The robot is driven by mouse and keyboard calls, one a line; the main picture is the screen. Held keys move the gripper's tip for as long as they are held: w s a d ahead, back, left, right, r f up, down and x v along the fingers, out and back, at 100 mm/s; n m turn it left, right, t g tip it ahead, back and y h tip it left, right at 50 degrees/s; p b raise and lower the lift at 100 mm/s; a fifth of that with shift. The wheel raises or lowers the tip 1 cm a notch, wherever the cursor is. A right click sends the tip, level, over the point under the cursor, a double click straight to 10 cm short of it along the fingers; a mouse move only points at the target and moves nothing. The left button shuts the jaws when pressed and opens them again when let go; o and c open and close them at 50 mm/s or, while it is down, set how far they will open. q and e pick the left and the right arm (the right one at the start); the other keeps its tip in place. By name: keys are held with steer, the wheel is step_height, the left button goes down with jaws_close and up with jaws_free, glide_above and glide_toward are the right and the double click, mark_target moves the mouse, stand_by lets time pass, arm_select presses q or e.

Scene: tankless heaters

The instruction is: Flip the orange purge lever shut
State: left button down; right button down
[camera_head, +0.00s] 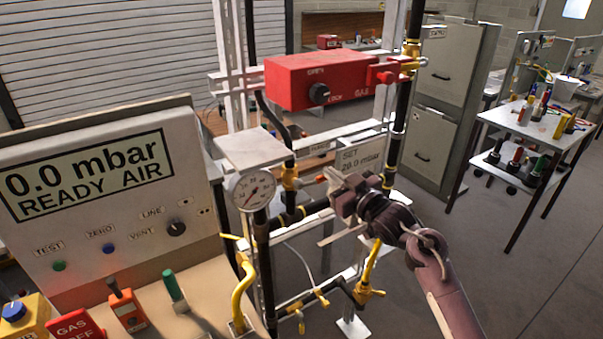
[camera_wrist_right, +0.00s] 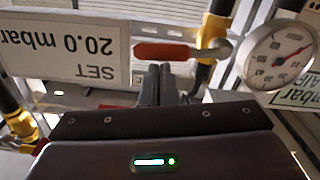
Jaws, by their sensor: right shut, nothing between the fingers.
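The orange purge lever (camera_wrist_right: 165,51) lies roughly horizontal in the right wrist view, its metal end at the brass fitting on the right. In the head view only a small orange tip (camera_head: 320,179) shows, just left of my right gripper (camera_head: 337,178). That gripper is shut and empty. Its closed fingertips (camera_wrist_right: 163,70) show in the wrist view just below the lever's handle; whether they touch it I cannot tell. My left gripper is not in view.
A SET 20.0 mbar sign (camera_head: 361,160) hangs behind my right gripper. A red box (camera_head: 300,80) is above. A round gauge (camera_head: 253,190) and yellow-handled pipes (camera_head: 243,290) stand left and below. A control panel (camera_head: 90,200) fills the left.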

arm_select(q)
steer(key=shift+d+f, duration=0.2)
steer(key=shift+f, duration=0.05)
arm_select(e)
steer(key=shift+d+f, duration=0.1)
steer(key=shift+f, duration=0.2)
